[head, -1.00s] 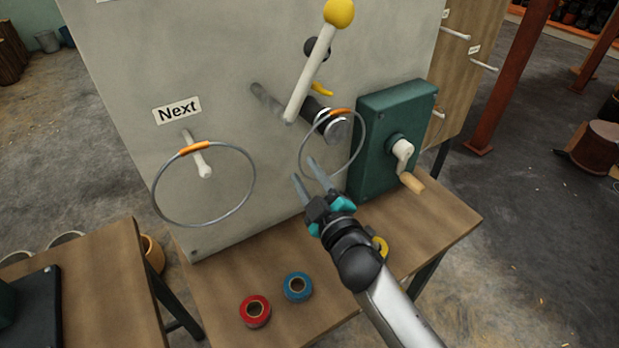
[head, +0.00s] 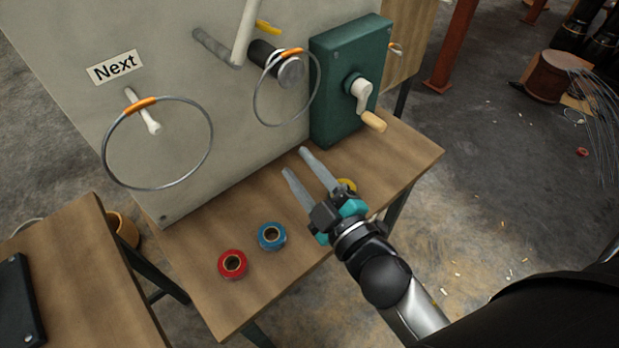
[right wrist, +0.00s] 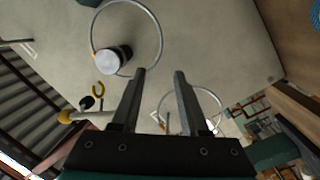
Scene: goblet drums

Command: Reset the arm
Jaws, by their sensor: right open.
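My right gripper (head: 294,160) is open and empty, its two fingers apart and pointing up and left over the table. A smaller metal ring (head: 257,108) with an orange band hangs at the dark cylinder (head: 291,72) on the grey panel, above and left of the fingertips and apart from them in the picture. In the right wrist view this ring (right wrist: 161,30) and cylinder (right wrist: 115,62) are beyond the fingers (right wrist: 160,73). A larger ring (head: 212,140) with an orange band hangs on a white peg (head: 153,126) under the "Next" label. My left gripper is not in view.
The wooden table (head: 215,295) carries red tape (head: 222,270), blue tape (head: 264,243) and a yellow roll (head: 349,184), partly hidden by my gripper. A green crank box (head: 335,100) stands right of the ring. Open floor lies right of the table.

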